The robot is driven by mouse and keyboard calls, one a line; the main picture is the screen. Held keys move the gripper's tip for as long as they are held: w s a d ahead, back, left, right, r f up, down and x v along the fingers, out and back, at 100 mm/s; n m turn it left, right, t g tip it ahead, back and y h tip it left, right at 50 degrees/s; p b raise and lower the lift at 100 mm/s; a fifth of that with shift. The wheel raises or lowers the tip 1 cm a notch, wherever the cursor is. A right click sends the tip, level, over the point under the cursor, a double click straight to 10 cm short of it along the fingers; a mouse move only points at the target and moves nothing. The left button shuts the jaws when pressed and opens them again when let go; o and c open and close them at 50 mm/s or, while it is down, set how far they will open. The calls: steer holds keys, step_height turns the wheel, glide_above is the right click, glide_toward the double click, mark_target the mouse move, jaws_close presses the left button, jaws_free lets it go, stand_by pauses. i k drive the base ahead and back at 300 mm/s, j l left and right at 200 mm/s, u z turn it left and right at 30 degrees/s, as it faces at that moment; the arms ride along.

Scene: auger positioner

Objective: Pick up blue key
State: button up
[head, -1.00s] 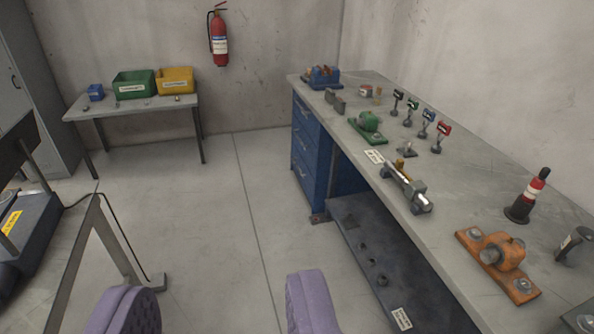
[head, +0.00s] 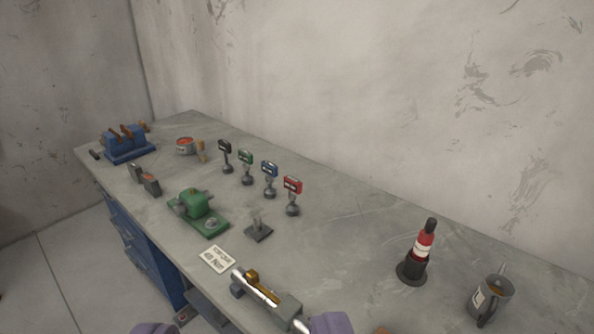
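The blue key (head: 270,171) stands upright, its blue head on top of a small dark round base on the grey workbench (head: 345,250). It is between the green key (head: 246,159) and the red key (head: 292,187). A black key (head: 225,148) is at the far end of the row. My gripper (head: 243,327) shows only as two purple fingertips at the bottom edge.
A green device (head: 195,208), a small grey stand (head: 258,229), a white label card (head: 216,259) and a metal fixture (head: 268,295) are in front of the keys. A red-and-black cone-like tool (head: 416,258) and a grey mug (head: 489,298) are to the right. The wall is behind.

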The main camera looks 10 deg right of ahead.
mark_target(270, 170)
steer(key=z, duration=1.85)
steer(key=u, duration=1.85)
steer(key=i+j+z, duration=0.1)
steer(key=i+j, duration=0.25)
steer(key=i, duration=0.1)
